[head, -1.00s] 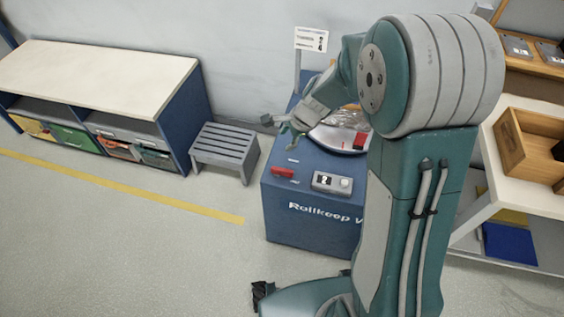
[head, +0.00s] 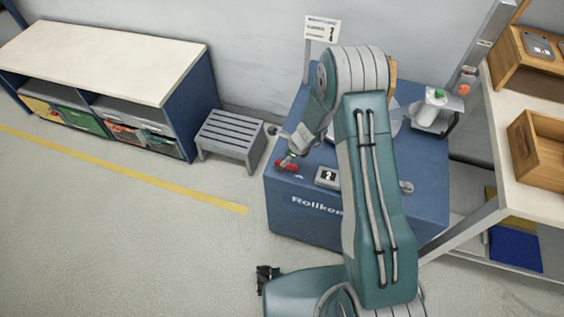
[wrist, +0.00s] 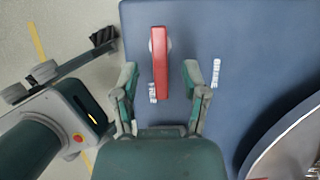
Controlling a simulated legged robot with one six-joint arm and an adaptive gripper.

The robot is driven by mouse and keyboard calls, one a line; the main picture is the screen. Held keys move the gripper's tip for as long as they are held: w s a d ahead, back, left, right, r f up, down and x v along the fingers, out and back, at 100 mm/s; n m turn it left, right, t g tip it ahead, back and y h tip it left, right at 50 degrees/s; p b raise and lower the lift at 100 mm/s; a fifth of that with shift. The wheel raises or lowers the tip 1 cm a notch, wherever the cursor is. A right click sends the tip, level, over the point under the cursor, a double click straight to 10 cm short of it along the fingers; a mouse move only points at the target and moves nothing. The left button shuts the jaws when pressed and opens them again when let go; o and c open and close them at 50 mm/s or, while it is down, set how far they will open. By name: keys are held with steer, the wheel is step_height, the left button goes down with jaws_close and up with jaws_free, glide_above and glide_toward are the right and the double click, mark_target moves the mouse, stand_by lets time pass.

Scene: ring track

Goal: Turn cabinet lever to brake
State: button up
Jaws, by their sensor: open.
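The cabinet (head: 300,215) is blue, with the lever on its top near the left front corner. The lever (wrist: 161,65) is a red bar, also seen partly in the head view (head: 286,164). In the wrist view it runs up and down beside the FREE label (wrist: 152,92). The BRAKE label (wrist: 215,74) is to its right. My gripper (wrist: 161,75) is open, one finger on each side of the lever, with a visible gap to each. In the head view my gripper (head: 286,147) is over the lever; exact height cannot be told.
A number display (head: 327,177) sits right of the lever. A round turntable (wrist: 295,150) shows at the wrist view's lower right. A grey slatted stool (head: 230,138) stands left of the cabinet. A shelf bench (head: 110,60) is further left, a worktable (head: 500,120) right.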

steer(key=shift+x, duration=2.15)
jaws_close()
